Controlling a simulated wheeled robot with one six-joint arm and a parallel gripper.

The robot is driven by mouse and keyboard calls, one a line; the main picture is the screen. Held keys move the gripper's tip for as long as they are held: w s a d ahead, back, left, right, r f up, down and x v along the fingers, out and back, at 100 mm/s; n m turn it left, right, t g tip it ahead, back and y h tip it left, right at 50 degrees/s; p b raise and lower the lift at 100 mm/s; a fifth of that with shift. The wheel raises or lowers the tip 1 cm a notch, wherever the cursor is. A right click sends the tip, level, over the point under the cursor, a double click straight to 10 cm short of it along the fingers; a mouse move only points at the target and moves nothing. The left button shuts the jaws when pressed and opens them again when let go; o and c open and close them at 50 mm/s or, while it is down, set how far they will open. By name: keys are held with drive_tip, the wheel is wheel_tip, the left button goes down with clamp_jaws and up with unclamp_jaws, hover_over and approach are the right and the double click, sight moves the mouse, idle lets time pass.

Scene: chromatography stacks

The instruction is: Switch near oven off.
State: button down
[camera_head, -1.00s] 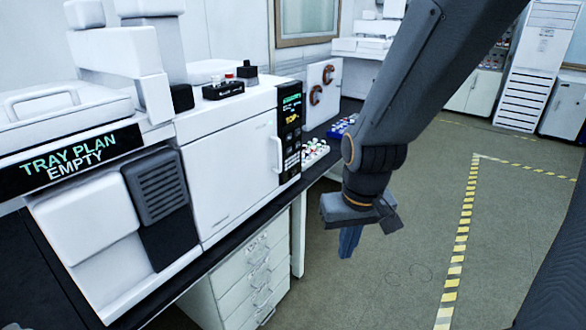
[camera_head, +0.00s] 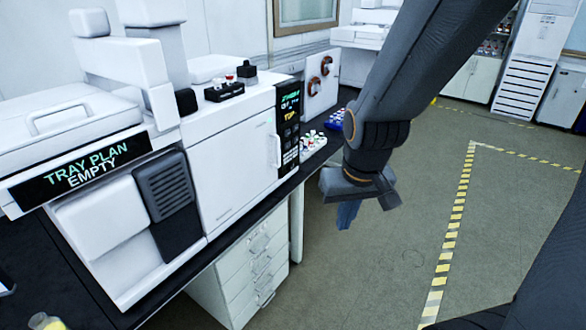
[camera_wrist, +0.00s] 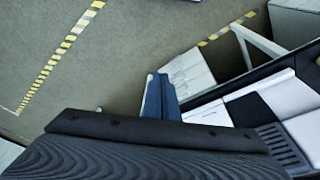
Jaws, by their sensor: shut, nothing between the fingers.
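The near oven (camera_head: 235,160) is a white chromatograph unit with a front door and a vertical handle, standing on the black bench. A black control panel (camera_head: 289,125) with green and yellow text and small buttons is on its right front edge. A small black box with red and black knobs (camera_head: 224,90) sits on its top. My gripper (camera_head: 348,214) hangs to the right of the panel, beyond the bench edge over the floor, pointing down. It is shut and empty and touches nothing. In the wrist view the blue fingers (camera_wrist: 160,98) are together over the floor.
A sign reading "TRAY PLAN EMPTY" (camera_head: 80,170) is on the unit at left. Vials in a white rack (camera_head: 312,143) and a blue rack (camera_head: 337,119) stand past the panel. White drawers (camera_head: 245,275) are under the bench. The floor at right is clear, with striped tape (camera_head: 452,235).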

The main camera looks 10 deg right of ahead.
wheel_tip(320, 180, down, 13)
drive_tip(key=w+g+b, duration=0.1)
drive_tip(key=b, duration=1.1)
drive_tip(key=shift+f, duration=0.15)
drive_tip(key=shift+s+a, duration=0.1)
